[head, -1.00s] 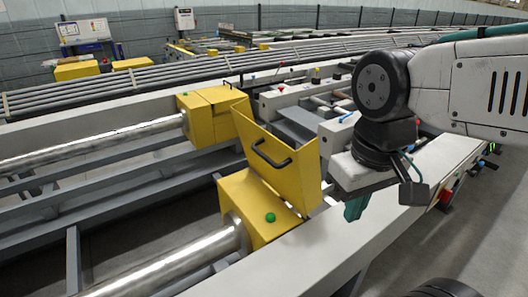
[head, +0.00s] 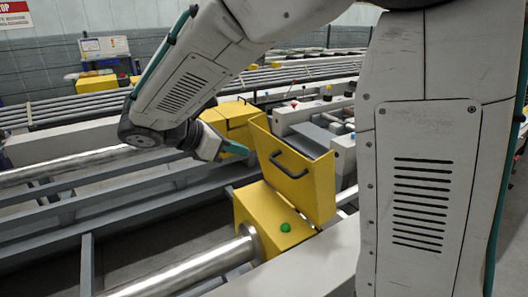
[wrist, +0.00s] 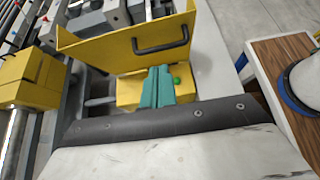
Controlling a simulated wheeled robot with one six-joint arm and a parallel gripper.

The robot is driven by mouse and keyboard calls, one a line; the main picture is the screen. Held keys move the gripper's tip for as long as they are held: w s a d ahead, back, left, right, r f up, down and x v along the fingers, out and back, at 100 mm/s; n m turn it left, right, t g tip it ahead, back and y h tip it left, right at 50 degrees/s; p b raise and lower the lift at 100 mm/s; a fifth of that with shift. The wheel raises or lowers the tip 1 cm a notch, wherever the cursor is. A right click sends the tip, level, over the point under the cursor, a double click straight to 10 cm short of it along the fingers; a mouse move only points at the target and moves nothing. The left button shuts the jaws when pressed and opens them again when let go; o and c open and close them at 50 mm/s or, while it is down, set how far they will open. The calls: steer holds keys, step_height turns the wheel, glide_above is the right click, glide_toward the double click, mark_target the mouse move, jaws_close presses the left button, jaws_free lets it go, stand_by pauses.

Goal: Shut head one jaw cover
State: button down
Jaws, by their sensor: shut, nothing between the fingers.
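The open jaw cover (head: 312,188) is a yellow panel standing up, tilted, at the rear of a near yellow head box (head: 270,215). A black handle (head: 288,165) is on its face. In the wrist view the cover (wrist: 105,52) and its handle (wrist: 162,45) show ahead of my fingers, with the box (wrist: 128,88) below. My gripper (head: 238,149) has teal fingers that are shut and empty, near the cover's left edge in the head view. In the wrist view my gripper (wrist: 158,85) lies over the box. I cannot tell whether it touches the cover.
A second yellow head box (head: 230,120) with its cover down stands behind. A green button (head: 286,228) sits on the near box. A shiny round bar (head: 190,268) runs into the near box. A grey rail and pipe racks lie around. A wooden surface (wrist: 278,65) is at right.

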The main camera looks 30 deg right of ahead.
glide_toward(292, 154)
step_height(292, 154, down, 4)
steer(key=d, duration=0.1)
steer(key=shift+s+d+r, duration=0.1)
steer(key=shift+d+r, duration=0.2)
steer(key=shift+d, duration=0.65)
steer(key=shift+d+r, duration=0.25)
steer(key=shift+d, duration=0.75)
